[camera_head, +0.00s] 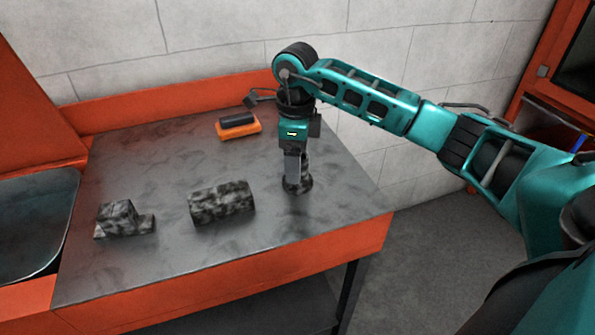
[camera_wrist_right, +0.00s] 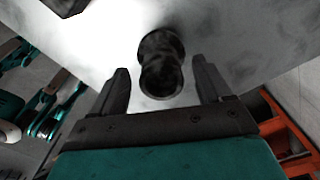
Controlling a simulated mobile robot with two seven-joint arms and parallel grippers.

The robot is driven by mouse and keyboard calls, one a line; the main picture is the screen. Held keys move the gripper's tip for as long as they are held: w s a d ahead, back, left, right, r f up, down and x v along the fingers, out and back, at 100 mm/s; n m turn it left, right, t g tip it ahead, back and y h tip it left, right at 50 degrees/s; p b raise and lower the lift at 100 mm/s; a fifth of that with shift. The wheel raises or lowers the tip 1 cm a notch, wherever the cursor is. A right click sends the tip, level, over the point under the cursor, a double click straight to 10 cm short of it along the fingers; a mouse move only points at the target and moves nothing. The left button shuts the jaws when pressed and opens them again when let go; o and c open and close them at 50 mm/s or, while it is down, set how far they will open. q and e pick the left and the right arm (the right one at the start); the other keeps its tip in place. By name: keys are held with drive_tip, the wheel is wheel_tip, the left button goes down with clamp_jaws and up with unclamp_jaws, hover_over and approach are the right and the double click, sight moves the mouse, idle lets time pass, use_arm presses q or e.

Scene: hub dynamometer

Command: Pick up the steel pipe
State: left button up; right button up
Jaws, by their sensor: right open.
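A short, dark, mottled steel pipe (camera_head: 299,186) stands upright on the grey worktop, near its right edge. My right gripper (camera_head: 296,168) points straight down over it and hides its upper part in the head view. In the right wrist view the pipe's round, hollow-looking end (camera_wrist_right: 161,78) lies between the two open fingers, with a gap on each side. A thicker mottled cylinder (camera_head: 222,203) lies on its side to the left of the gripper. My left gripper is not in view.
A stepped mottled block (camera_head: 123,220) sits at the left of the worktop (camera_head: 165,175). An orange and black brush-like item (camera_head: 238,126) lies at the back. A dark basin (camera_head: 38,215) is at far left. The worktop's front right is clear.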

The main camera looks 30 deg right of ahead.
wheel_tip(320, 180, down, 3)
drive_tip(key=shift+f, duration=0.2)
drive_tip(key=shift+c, duration=0.2)
drive_tip(key=shift+r, duration=0.1)
drive_tip(key=c, duration=0.9)
drive_tip(key=shift+r, duration=0.1)
drive_tip(key=shift+c, duration=0.2)
wheel_tip(320, 180, up, 20)
drive_tip(key=p, duration=0.2)
